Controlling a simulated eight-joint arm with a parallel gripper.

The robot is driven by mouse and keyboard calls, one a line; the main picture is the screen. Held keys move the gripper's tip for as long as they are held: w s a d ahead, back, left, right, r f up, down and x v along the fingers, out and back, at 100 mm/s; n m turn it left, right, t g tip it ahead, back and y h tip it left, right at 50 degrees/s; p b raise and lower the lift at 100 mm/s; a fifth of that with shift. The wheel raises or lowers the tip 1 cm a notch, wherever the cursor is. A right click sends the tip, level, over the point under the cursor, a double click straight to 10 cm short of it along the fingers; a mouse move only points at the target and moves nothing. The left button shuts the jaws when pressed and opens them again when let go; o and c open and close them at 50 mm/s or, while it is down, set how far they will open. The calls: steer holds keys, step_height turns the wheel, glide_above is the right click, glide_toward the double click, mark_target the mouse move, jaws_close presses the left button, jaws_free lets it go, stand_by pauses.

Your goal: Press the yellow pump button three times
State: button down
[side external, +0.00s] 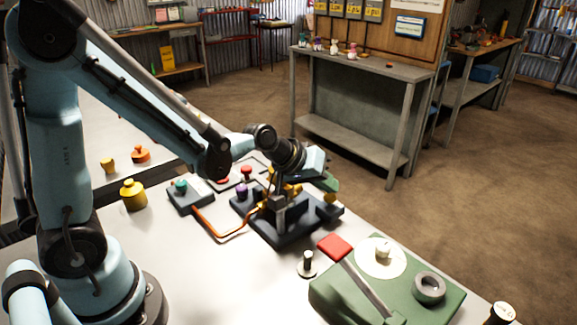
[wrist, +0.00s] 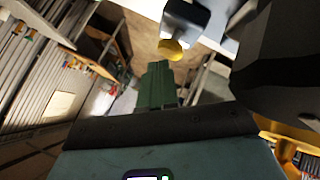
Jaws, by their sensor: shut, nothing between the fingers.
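The yellow button (side external: 330,198) is a small round knob at the right end of the dark pump unit (side external: 290,232) on the table. It also shows as a yellow disc in the wrist view (wrist: 173,47), on a dark block. My gripper (side external: 332,185) has green fingers, which are closed together with nothing between them. The fingertips (wrist: 157,70) are close to the button, appearing just above it in the side view. I cannot tell whether they touch it. My wrist and the upright parts of the unit hide some of the unit.
A teal-knobbed grey box (side external: 188,197) and a yellow weight-shaped piece (side external: 133,195) stand left of the unit. A green box (side external: 450,303) with a red-ended lever (side external: 334,246) lies at the front right. A small post (side external: 307,264) stands between. An orange hose (side external: 220,238) lies on the table.

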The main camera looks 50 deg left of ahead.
mark_target(325, 196)
steer(key=shift+f, duration=0.75)
stand_by(0.6)
stand_by(0.3)
steer(key=shift+r, duration=1.2)
steer(key=shift+r, duration=2.5)
steer(key=shift+s, duration=0.1)
